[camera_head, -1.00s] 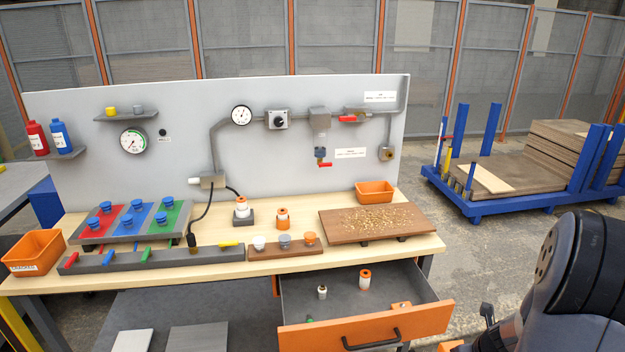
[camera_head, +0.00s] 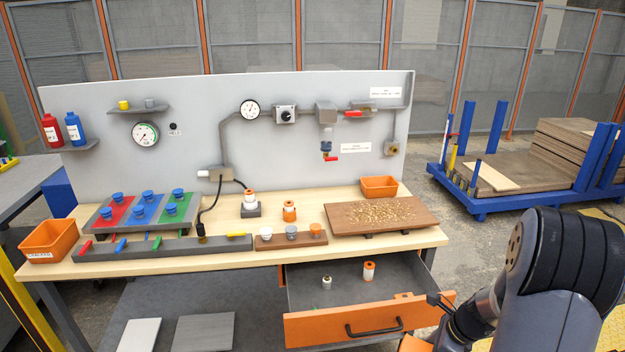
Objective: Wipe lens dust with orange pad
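Three small round-topped pieces stand on a brown wooden strip (camera_head: 278,241) at the bench's front: a white one (camera_head: 264,233), a grey one (camera_head: 291,232) and an orange one (camera_head: 315,229), which looks like the orange pad. A large round gauge (camera_head: 145,134) and a smaller one (camera_head: 250,109) are on the grey back panel. Either may carry the lens; dust on them is too small to tell. My dark arm enters at the lower right. Its far end, with my gripper (camera_head: 438,310), is beside the drawer's right end, apart from the pads. Its fingers cannot be made out.
An open drawer (camera_head: 372,325) juts out below the bench, holding a small white piece and an orange-capped one (camera_head: 369,271). A board with brown granules (camera_head: 345,223) lies at the bench's right. Orange bins (camera_head: 49,240) stand at left and back right. A blue cart (camera_head: 490,203) is at right.

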